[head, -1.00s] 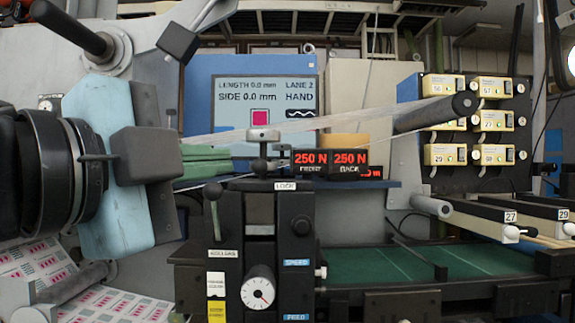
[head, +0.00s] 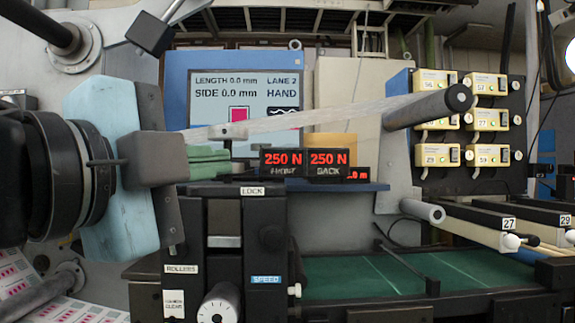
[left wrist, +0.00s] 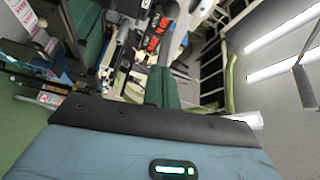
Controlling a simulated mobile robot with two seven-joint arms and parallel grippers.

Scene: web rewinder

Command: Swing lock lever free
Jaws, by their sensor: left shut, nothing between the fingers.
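My left gripper (head: 152,159) comes in from the left, its dark block in front of the machine and to the left of the LOCK label (head: 252,191). It is shut and empty. Its pale blue body also fills the bottom of the left wrist view. I cannot tell for sure which part is the lock lever. The small ball-knobbed lever beside the ROLLERS label (head: 181,269) is hidden or nearly so behind my gripper. My right gripper is not in view.
Two red 250 N displays (head: 305,162) stand right of the post. A screen (head: 245,93) reads HAND. A web runs up to a dark roller (head: 430,105). A green bed (head: 390,275) lies at lower right, and yellow modules (head: 436,155) are behind.

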